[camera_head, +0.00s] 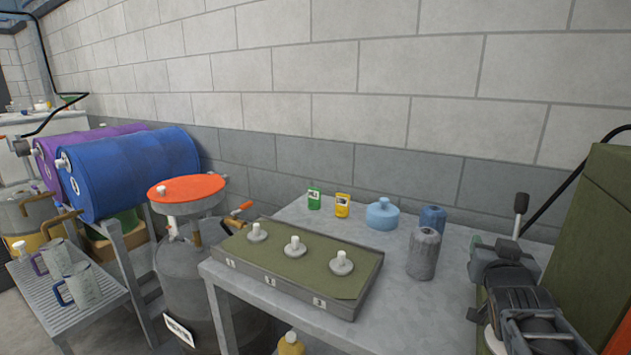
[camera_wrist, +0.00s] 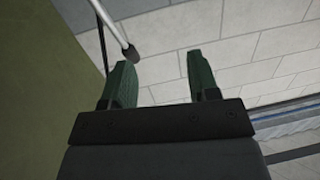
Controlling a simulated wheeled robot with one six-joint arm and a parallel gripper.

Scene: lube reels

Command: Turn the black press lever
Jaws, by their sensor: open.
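The press lever shows at the right of the head view as a thin metal rod with a black knob (camera_head: 521,203). Its base is hidden behind a dark mass that looks like my arm. In the wrist view the rod comes down from the top left and its black knob (camera_wrist: 130,52) appears close to the left fingertip, slightly inside it. I cannot tell whether they touch. My gripper (camera_wrist: 160,68) is open, its two green fingers apart with nothing held between them. Its fingertips are not clear in the head view.
An olive-green cabinet or panel (camera_head: 603,225) stands close at the right. A dark cable runs along the wall.

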